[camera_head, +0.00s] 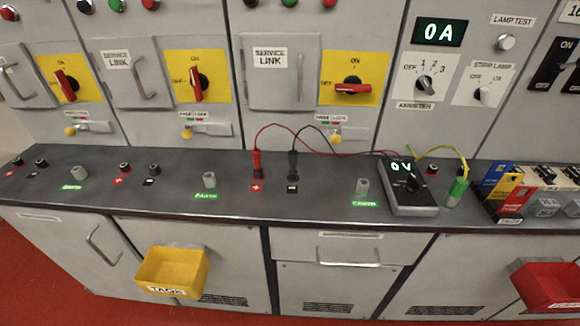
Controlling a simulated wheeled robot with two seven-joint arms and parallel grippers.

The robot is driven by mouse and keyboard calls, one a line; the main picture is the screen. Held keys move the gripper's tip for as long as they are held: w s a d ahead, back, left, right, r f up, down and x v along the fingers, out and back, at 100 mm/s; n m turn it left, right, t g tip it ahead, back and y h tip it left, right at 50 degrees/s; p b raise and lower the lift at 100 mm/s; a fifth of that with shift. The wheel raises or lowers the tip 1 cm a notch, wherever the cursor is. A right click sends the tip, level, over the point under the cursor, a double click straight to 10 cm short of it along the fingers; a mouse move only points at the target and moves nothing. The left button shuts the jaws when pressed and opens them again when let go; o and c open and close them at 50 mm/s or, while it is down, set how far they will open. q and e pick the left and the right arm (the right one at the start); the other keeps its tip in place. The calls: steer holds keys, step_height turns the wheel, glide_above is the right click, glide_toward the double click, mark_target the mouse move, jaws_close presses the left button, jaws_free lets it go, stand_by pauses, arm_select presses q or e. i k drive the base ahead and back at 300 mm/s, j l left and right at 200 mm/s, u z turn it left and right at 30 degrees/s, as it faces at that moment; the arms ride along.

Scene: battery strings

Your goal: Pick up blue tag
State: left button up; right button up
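I cannot make out a separate blue tag for certain. A blue piece (496,174) shows at the left end of a group of coloured blocks on the right of the dark counter; I cannot tell whether it is a tag. A yellow bin (165,291) labelled TAGS hangs on the lower cabinet front, and I see no blue in it. Neither of my grippers is in view.
A meter (411,190) reading 0 V stands on the counter (330,205). Red (257,163) and black (293,163) plugs with leads stand in sockets left of it. A green plug (456,190) has a yellow-green lead. A red bin (548,285) hangs lower right. Rotary switches line the panels behind.

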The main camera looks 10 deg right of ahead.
mark_target(492, 176)
steer(key=z, duration=1.25)
